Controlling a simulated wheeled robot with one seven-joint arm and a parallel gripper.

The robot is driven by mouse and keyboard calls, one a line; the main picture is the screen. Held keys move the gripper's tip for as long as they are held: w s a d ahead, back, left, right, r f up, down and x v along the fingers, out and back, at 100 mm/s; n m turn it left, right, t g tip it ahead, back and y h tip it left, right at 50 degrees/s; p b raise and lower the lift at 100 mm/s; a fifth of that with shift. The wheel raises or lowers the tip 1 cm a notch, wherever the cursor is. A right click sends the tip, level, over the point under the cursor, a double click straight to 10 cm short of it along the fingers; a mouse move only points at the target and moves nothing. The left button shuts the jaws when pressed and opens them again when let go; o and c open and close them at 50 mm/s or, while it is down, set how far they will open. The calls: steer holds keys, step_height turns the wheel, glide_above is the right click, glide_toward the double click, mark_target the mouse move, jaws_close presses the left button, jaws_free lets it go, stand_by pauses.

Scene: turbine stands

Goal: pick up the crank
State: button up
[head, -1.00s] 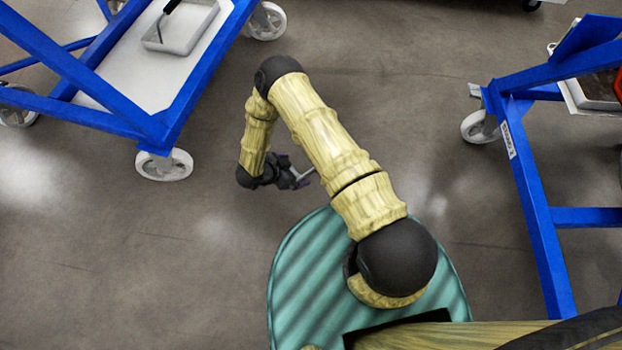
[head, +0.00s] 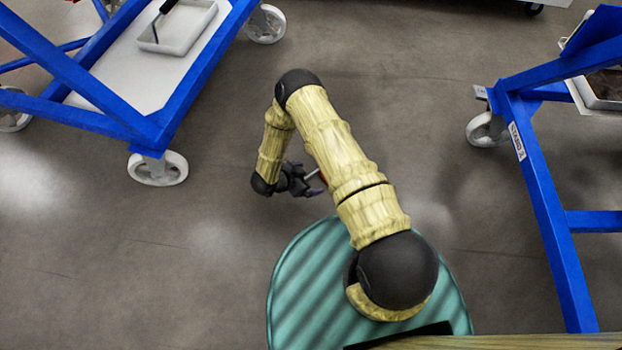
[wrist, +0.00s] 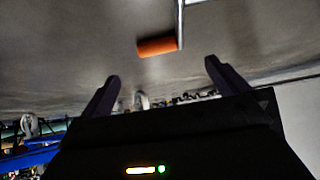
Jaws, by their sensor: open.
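The crank's orange handle (wrist: 157,47) shows in the wrist view, with a thin grey rod (wrist: 181,14) running up from its right end. It lies between the lines of my two fingers and beyond their tips, with gaps on both sides. My gripper (wrist: 162,72) is open, its dark fingers wide apart. In the head view my gripper (head: 312,181) is above the floor, left of my upper arm. A short grey rod and a bit of orange (head: 322,176) show beside it, partly hidden by my arm. I cannot tell what supports the crank.
A blue wheeled stand (head: 158,140) with a white shelf is at the upper left; a grey tray (head: 186,44) on it holds a black-handled tool (head: 168,6). Another blue stand (head: 540,190) is at the right, with a tray (head: 597,92). Open grey floor (head: 400,100) lies between them.

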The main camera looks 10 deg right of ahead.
steer(key=b+x, duration=0.2)
steer(key=x, duration=0.2)
steer(key=shift+f, duration=0.3)
steer(key=shift+w+d+f, duration=0.1)
steer(key=shift+w+d, duration=0.1)
steer(key=shift+d, duration=0.15)
steer(key=shift+f+b, duration=0.1)
steer(key=shift+b, duration=0.25)
steer(key=shift+b+x, duration=1.1)
steer(key=shift+b, duration=0.05)
steer(key=b+x, duration=0.2)
steer(key=x, duration=0.1)
